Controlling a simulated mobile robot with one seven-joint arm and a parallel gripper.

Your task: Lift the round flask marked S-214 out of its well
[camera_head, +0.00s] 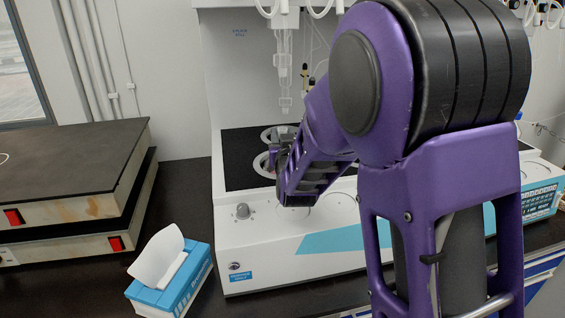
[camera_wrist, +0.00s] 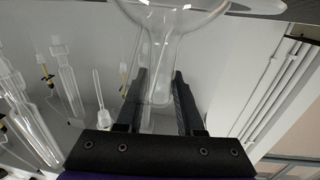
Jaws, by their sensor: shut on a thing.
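A clear round flask (camera_wrist: 172,18) shows at the top of the wrist view, with its bulb cut off by the frame edge. Its neck lies between the two black fingers of my gripper (camera_wrist: 159,74), which is shut on it. In the head view my gripper (camera_head: 281,150) is over the dark top of the white distiller (camera_head: 255,218), beside its ringed wells (camera_head: 262,164). My arm hides much of the flask and wells there. I cannot read any S-214 mark, nor tell whether the bulb still sits in its well.
Glassware (camera_head: 284,75) hangs close above and behind my gripper; more glass parts (camera_wrist: 68,85) show in the wrist view. A blue tissue box (camera_head: 172,290) stands front left on the black bench. Stacked dark-topped units (camera_head: 70,165) stand at left.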

